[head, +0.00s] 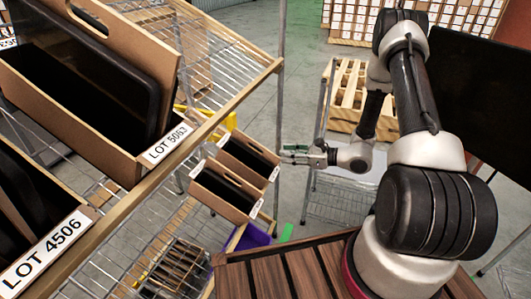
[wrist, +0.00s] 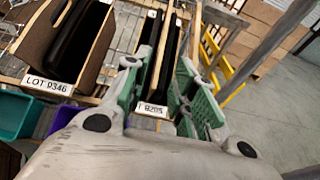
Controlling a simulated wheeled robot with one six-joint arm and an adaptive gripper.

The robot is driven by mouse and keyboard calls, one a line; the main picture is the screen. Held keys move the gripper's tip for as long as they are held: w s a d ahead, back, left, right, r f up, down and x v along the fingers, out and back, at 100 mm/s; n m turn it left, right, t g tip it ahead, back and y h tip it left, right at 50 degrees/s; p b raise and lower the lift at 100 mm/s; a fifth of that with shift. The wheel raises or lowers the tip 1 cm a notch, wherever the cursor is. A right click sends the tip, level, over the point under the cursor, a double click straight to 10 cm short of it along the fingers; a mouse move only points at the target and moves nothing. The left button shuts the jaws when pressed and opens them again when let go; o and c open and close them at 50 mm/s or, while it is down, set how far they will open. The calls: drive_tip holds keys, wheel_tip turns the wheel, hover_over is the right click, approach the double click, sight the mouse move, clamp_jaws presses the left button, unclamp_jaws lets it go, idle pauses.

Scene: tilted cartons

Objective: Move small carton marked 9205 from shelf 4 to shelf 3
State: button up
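The small carton marked 9205 (wrist: 152,109) shows between my fingers in the wrist view. It is tilted, open-topped brown card with dark contents, and its label is partly cut off by a finger. In the head view two small tilted cartons sit on the wire rack, an upper one (head: 250,157) and a lower one (head: 222,194); their labels are too small to read. My gripper (wrist: 165,75), with green fingers, is open, one finger at each side of the 9205 carton. In the head view my gripper (head: 296,154) is at the upper carton's right edge; contact is unclear.
Larger cartons LOT 5063 (head: 167,145) and LOT 4506 (head: 45,243) stand on the near rack at left. A LOT 9346 carton (wrist: 50,85) is left of the 9205 carton. A purple bin (head: 250,237) lies below.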

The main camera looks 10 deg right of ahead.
sight(271, 152)
drive_tip(key=shift+x, duration=3.5)
drive_tip(key=shift+c, duration=0.3)
clamp_jaws()
wheel_tip(271, 152, up, 8)
drive_tip(key=shift+r, duration=0.1)
